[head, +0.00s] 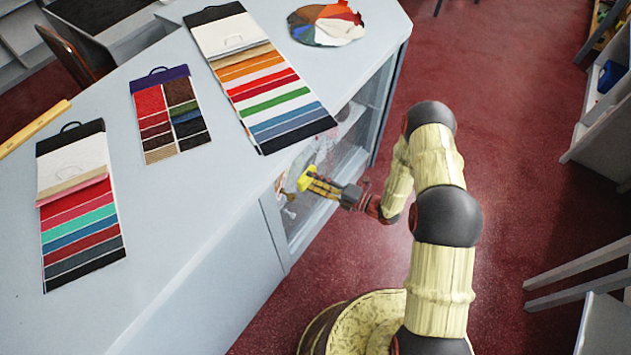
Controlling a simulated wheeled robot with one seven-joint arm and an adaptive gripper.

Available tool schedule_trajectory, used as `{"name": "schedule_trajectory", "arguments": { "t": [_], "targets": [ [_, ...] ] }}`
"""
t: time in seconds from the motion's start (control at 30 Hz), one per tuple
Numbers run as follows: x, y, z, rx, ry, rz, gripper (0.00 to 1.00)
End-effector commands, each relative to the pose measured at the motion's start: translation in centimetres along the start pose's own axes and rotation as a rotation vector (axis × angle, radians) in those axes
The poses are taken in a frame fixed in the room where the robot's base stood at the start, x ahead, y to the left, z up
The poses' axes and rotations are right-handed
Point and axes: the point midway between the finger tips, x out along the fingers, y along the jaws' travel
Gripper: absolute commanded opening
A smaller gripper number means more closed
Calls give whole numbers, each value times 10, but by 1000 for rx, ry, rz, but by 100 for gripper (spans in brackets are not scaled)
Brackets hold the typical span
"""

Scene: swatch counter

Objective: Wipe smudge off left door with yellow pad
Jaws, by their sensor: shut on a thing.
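My gripper (324,188) is shut on the yellow pad (306,178), at the front of the counter. The pad is close to a glass door (338,165) in the counter's front; I cannot tell whether it touches the glass. The door is seen steeply from above, with a grey frame. A small reddish-brown mark (290,197) shows on or behind the glass beside the pad; I cannot tell whether it is the smudge. Part of the door is hidden by the counter's top edge and my gripper.
The grey counter (190,215) fills the left, with several fabric swatch cards (262,82) and a round swatch fan (326,25) on top. A yellow ruler-like strip (35,128) lies at the far left. Shelves (606,125) stand at the right. Red floor (525,130) between is clear.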

Motion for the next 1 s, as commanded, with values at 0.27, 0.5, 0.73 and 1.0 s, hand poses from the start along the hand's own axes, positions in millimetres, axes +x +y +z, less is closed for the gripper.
{"name": "schedule_trajectory", "arguments": {
  "t": [0.27,0.5,0.73,1.0],
  "targets": [
    [5,0,0,-1,1,0,24],
    [10,0,1,0,1,0,24],
    [13,0,2,0,0,0,24],
    [11,-1,13,-2,-1,1,24]
  ]
}}
